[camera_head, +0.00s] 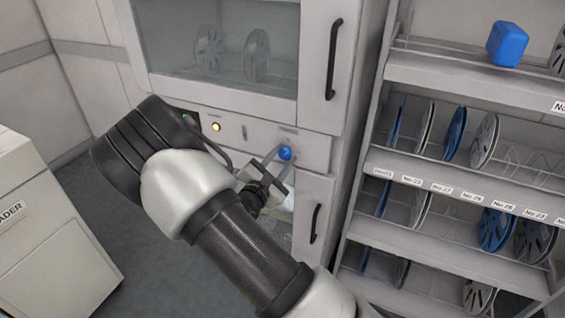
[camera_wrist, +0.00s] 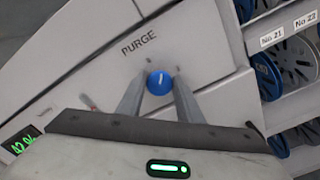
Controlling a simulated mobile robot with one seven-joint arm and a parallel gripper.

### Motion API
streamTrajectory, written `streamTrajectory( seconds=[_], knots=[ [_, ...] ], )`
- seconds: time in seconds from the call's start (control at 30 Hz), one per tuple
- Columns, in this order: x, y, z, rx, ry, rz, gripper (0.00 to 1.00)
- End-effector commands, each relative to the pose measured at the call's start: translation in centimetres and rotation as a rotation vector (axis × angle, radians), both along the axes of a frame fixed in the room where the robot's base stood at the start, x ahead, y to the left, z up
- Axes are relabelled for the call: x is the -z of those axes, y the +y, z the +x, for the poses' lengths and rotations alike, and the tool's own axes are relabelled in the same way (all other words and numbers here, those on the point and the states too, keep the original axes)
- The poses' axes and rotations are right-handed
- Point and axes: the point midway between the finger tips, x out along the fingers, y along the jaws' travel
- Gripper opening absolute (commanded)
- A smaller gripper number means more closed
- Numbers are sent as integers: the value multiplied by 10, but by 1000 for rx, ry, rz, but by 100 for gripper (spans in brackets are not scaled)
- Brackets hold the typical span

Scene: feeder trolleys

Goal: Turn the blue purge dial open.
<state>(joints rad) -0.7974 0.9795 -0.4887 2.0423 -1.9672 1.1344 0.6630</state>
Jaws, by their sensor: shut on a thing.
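The blue purge dial (camera_head: 285,153) is on the front panel of the grey cabinet, below the glass door. In the wrist view the dial (camera_wrist: 160,83) sits under the word PURGE, with a light mark on its face that runs nearly upright, slightly tilted. My gripper (camera_head: 277,155) reaches the panel, and its two fingers (camera_wrist: 161,80) are on either side of the dial, shut on it. The fingers cover parts of the dial's sides.
A lit yellow lamp (camera_head: 216,127) and a small switch (camera_head: 244,132) are left of the dial. Black door handles (camera_head: 333,60) stick out nearby. A rack of reels (camera_head: 454,135) with a blue box (camera_head: 507,43) stands at the right. A green display (camera_wrist: 20,146) shows at lower left.

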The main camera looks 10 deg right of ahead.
Motion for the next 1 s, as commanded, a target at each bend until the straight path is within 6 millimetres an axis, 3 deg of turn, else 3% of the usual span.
streamTrajectory(
  seconds=[0.6,1.0],
  knots=[
    [10,-2,-1,1,-345,473,10],
    [8,-1,-1,-1,-496,682,10]
  ],
)
